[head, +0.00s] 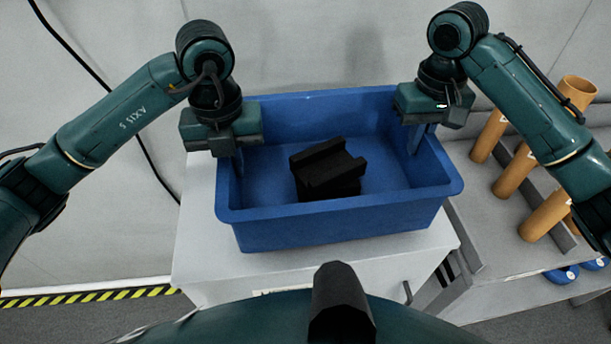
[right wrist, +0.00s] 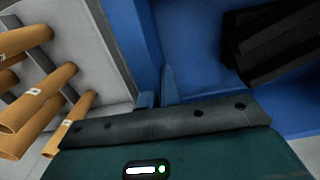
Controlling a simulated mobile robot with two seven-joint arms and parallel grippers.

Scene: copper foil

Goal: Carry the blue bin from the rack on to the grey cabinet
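The blue bin (head: 340,225) is over the top of the grey cabinet (head: 205,240); I cannot tell whether its base touches. It looks level and holds black blocky parts (head: 328,170), which also show in the right wrist view (right wrist: 272,40). My left gripper (head: 234,158) is at the bin's left wall, one finger showing inside; its outer finger is hidden. My right gripper (head: 415,136) straddles the right wall. In the right wrist view its fingers (right wrist: 156,92) lie close on both sides of the bin's wall (right wrist: 135,45). Both look shut on the walls.
To the right stands a grey rack (head: 480,205) with several orange-brown tubes (head: 515,170) on it and blue round items (head: 562,274) low down. A pale wall with a black cable (head: 85,70) is behind. Yellow-black tape (head: 90,295) marks the floor at left.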

